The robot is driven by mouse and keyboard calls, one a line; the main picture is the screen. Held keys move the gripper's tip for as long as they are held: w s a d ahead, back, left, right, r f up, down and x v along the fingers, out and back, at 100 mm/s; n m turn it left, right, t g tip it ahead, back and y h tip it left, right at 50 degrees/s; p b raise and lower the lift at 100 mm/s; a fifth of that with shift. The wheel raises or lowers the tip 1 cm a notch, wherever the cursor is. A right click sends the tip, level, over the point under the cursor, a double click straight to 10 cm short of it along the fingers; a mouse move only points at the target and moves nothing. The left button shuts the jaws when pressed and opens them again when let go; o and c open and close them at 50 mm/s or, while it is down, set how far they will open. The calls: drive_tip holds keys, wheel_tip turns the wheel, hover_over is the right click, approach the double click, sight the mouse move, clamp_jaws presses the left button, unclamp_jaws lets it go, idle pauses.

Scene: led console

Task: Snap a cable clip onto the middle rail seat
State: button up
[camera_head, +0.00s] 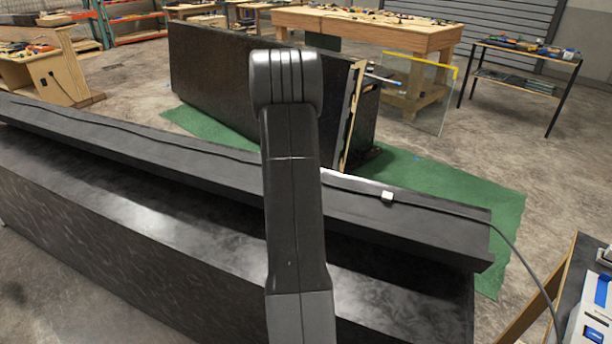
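A long black console (120,215) runs across the view, with a raised ledge (430,228) along its far side. A dark cable (165,139) lies along the ledge and leaves its right end. A small white block (387,196), which looks like a cable clip, sits at the cable on the right part of the ledge. A thin white strip (350,183) shows just left of it. My arm stands upright in front of the middle of the ledge and hides that stretch, so I cannot make out the middle rail seat. My gripper is not visible.
A large black panel (215,85) stands behind on a green mat (440,180). A clear yellow-topped panel (418,95) is beside it. A white and blue device (590,322) is at the lower right. Workbenches (365,32) stand farther back, with open floor between.

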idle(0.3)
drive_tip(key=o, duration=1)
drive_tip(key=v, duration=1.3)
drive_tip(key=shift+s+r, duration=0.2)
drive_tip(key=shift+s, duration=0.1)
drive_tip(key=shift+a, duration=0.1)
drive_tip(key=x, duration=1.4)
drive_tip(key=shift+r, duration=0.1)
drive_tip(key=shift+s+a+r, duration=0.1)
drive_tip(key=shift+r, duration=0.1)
